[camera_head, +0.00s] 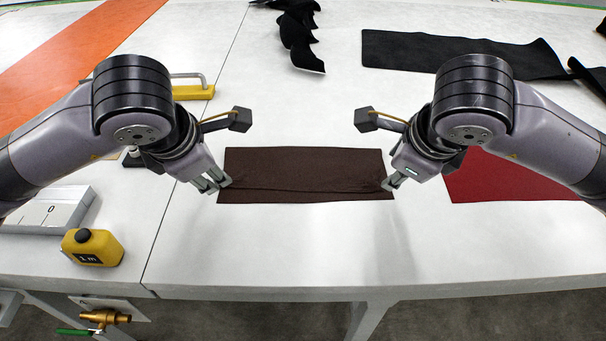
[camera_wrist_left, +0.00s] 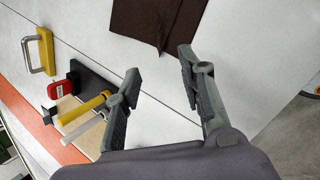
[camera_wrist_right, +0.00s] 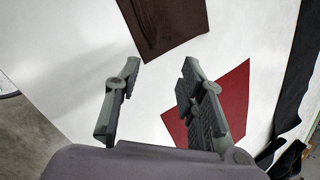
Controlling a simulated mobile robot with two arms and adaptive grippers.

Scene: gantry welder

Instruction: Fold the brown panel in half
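The brown panel (camera_head: 305,168) lies on the white table as a wide strip, with a wrinkled line running along its near part. My left gripper (camera_head: 215,183) is at its near left end and my right gripper (camera_head: 391,182) is at its near right end. In the left wrist view the fingers (camera_wrist_left: 160,68) are apart, with the panel's corner (camera_wrist_left: 160,22) just beyond the tips and nothing between them. In the right wrist view the fingers (camera_wrist_right: 161,66) are also apart and empty, with the panel (camera_wrist_right: 168,25) beyond them.
A red panel (camera_head: 510,180) lies to the right, partly behind my right arm. Black cloth (camera_head: 450,53) and dark curled strips (camera_head: 298,38) lie at the back. A yellow tape measure (camera_head: 92,247) sits at left. The table in front of the brown panel is clear.

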